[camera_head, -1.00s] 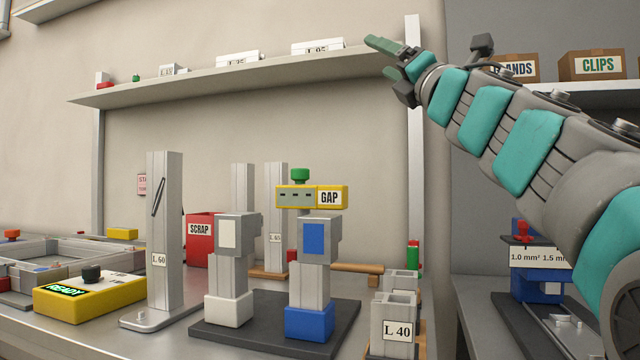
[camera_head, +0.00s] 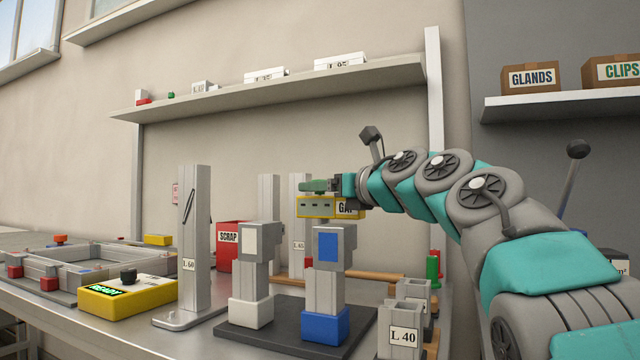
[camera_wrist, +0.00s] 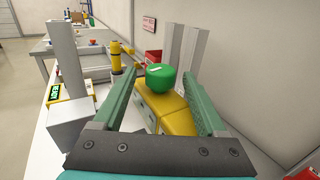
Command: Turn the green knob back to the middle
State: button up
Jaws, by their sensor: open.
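The green knob (camera_wrist: 161,79) sits on top of the yellow GAP box (camera_head: 318,209); the box also shows in the wrist view (camera_wrist: 170,115). A short pale mark is on the knob's top, left of its centre in the wrist view. My gripper (camera_head: 312,186) is open at the knob's height above the box. In the wrist view its two green fingers lie left and right of the knob, with a visible gap on each side. In the head view the fingers hide the knob, and my wrist covers part of the GAP label.
Two posts with white (camera_head: 250,313) and blue (camera_head: 325,327) bases stand in front of the box. A tall L 60 column (camera_head: 195,240), a red SCRAP bin (camera_head: 227,250) and a yellow READY unit (camera_head: 130,296) are left. A shelf (camera_head: 290,88) runs above.

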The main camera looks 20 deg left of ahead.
jog(key=shift+w+a, duration=0.45)
jog(key=shift+a, duration=0.15)
grip_shut()
dwell(0.3)
dwell(0.9)
